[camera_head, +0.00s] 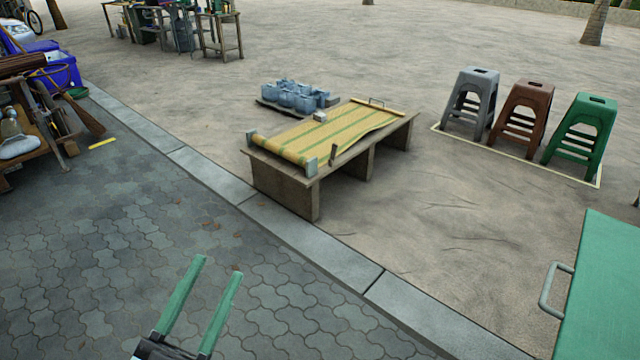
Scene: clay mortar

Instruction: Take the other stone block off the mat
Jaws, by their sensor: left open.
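A yellow mat with green stripes (325,132) lies on a low bench (285,176). My left gripper (219,268) is open and empty, low in the view over the paving. It is well apart from the bench and the blocks. My right gripper is not in view.
A raised kerb (275,228) runs between the paving and the sandy ground with the bench. Grey-blue containers (294,95) stand behind the bench. Grey, brown and green stools (580,132) stand right. A green panel with a handle (605,290) fills the lower right.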

